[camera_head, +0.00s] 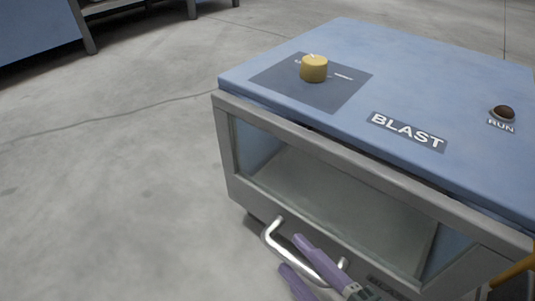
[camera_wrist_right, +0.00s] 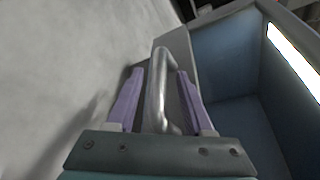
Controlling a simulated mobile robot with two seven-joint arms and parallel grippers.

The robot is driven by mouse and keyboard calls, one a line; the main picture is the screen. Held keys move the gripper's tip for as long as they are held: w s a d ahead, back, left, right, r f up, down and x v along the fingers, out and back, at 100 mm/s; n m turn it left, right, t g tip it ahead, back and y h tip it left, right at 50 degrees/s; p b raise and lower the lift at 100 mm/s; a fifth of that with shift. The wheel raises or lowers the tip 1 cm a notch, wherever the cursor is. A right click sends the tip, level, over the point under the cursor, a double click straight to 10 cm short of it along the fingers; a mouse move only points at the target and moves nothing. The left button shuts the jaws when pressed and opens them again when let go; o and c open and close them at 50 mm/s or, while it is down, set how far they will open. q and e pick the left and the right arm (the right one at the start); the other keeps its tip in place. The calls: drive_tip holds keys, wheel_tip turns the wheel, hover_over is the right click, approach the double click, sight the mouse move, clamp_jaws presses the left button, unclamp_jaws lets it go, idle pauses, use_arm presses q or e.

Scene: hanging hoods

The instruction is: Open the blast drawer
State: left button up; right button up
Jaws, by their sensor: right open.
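The blast drawer (camera_head: 335,190) has a grey frame and a clear front window, under a blue top marked BLAST (camera_head: 408,131). Its silver bar handle (camera_head: 268,234) is low on the front. My right gripper (camera_head: 291,253) is at the handle with its two purple fingers apart. In the right wrist view the handle (camera_wrist_right: 157,95) lies between the open fingers (camera_wrist_right: 159,75), with gaps visible beside it. A blue interior (camera_wrist_right: 225,75) shows to the right there. I cannot tell whether the drawer is slightly open. My left gripper is not in view.
A yellow knob (camera_head: 313,69) and a dark RUN button (camera_head: 503,113) are on the blue top. An orange part (camera_head: 515,270) shows at the right edge. Bare concrete floor (camera_head: 110,190) lies to the left. Another blue unit (camera_head: 38,28) stands at the upper left.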

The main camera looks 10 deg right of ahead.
drive_tip(key=shift+w+a+f, duration=0.1)
drive_tip(key=shift+w+a, duration=0.05)
drive_tip(key=shift+w, duration=0.3)
drive_tip(key=shift+s, duration=0.1)
drive_tip(key=shift+c, duration=0.2)
clamp_jaws()
idle(0.9)
